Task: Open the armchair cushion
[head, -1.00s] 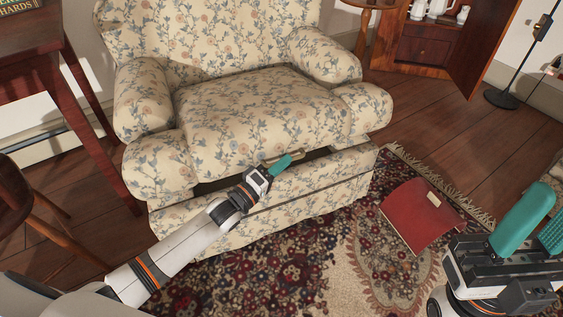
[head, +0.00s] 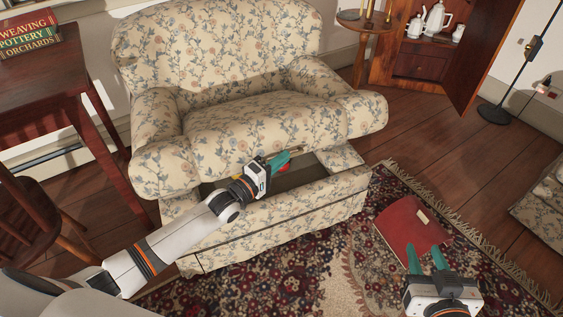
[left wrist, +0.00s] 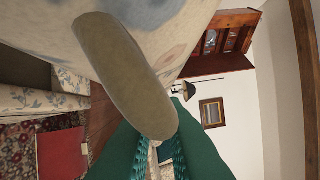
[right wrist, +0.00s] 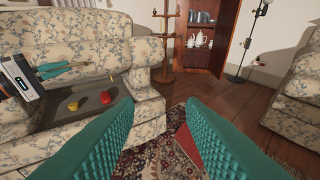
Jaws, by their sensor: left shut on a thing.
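The floral armchair cushion (head: 215,125) is tilted up at its front edge, leaving a wide gap above the base (head: 290,215). A small tan handle (head: 295,147) sits on the cushion's front edge; it is a large rounded bar in the left wrist view (left wrist: 125,75). My left gripper (head: 280,160) is shut on this handle, its teal fingers partly hidden behind it in the left wrist view. My right gripper (head: 427,258) is open and empty, low in front of the chair at the right; its spread fingers fill the right wrist view (right wrist: 158,110).
Inside the base, a red item (right wrist: 105,97) and a yellow item (right wrist: 73,106) show in the right wrist view. A red book or folder (head: 405,225) lies on the patterned rug (head: 330,270). A dark wooden table (head: 60,85) stands left; another floral seat (head: 545,210) is right.

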